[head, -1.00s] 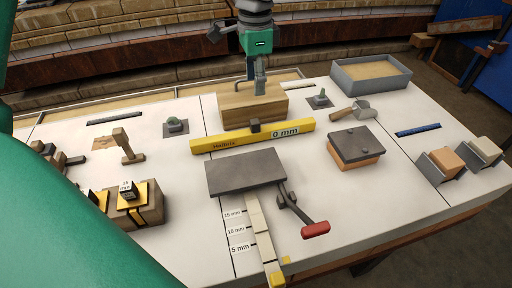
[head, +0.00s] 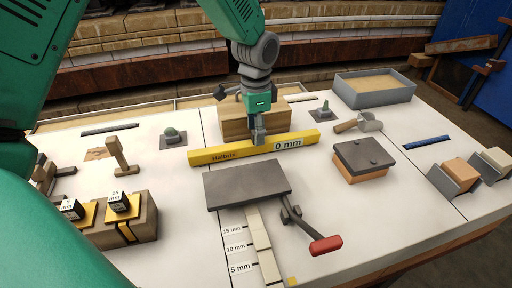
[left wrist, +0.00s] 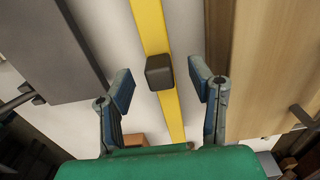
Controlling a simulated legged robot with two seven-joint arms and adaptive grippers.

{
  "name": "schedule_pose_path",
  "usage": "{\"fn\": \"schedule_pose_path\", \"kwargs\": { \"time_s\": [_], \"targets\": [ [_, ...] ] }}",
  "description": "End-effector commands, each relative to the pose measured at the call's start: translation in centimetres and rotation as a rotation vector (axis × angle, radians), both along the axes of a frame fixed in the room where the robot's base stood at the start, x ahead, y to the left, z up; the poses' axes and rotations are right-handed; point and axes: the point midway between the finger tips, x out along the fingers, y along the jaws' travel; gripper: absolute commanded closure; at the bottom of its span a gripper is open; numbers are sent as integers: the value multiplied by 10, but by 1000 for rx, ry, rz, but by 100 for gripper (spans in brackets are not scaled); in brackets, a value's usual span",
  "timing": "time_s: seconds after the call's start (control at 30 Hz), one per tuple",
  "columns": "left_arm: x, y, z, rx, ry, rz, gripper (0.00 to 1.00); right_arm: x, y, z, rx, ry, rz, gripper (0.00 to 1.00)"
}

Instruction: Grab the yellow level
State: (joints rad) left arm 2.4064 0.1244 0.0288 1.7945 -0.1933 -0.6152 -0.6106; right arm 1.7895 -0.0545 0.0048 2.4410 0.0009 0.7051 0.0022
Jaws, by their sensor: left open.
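The yellow level (head: 225,154) is a long bar marked "0 mm" and lies across the middle of the white table, in front of a wooden block. In the left wrist view the level (left wrist: 152,30) runs lengthwise between my fingers, with a dark square knob (left wrist: 159,72) on it. My left gripper (head: 259,137) is over the middle of the level and hides the knob in the head view. In the left wrist view my left gripper (left wrist: 161,86) is open, with one finger on each side of the knob and nothing held. I cannot tell its exact height. My right gripper is out of view.
The wooden block (head: 233,122) stands right behind the level. A dark plate (head: 245,185) with a red-handled lever (head: 326,245) is in front. A lidded brick-coloured box (head: 362,160) stands to the right. A grey sand tray (head: 375,92) is at the back right.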

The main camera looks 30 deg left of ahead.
Motion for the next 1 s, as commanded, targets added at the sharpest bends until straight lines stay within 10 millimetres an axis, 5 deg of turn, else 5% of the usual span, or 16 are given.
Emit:
{"fn": "schedule_pose_path", "kwargs": {
  "time_s": [0.2, 0.47, 0.5, 0.63, 1.0],
  "targets": [
    [1, 1, -36, 1, 3, 0, 52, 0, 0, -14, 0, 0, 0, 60],
    [1, 2, -41, 1, 1, 0, 52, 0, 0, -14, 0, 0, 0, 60],
    [1, 2, -41, 1, 1, 0, 55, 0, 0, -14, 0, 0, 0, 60],
    [1, 2, -41, 0, 1, 0, 100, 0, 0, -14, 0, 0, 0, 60],
    [2, 2, -36, 0, -1, 0, 100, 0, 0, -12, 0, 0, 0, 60]
  ]
}}
